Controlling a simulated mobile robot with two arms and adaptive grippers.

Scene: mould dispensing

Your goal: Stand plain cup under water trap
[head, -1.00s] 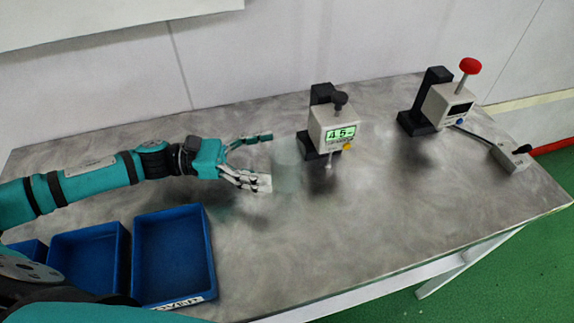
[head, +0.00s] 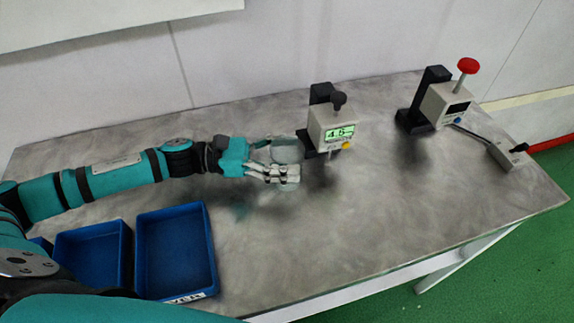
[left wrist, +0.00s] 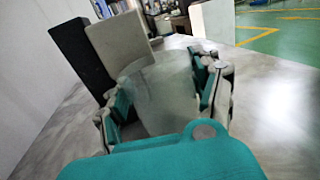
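The plain cup (head: 288,150) is clear and pale and stands upright on the metal table, just left of the near dispenser. My left gripper (head: 277,160) has its fingers on both sides of the cup, closed in around it. In the left wrist view the cup (left wrist: 165,95) fills the space between the fingers (left wrist: 165,100) and its sides meet them. No readable label tells which unit is the water trap. My right gripper is out of view.
A second dispenser (head: 447,103) with a red knob stands at the back right, with a small grey box (head: 507,153) beside it. Blue trays (head: 208,250) sit at the front left. The table's front middle is clear. A wall runs behind.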

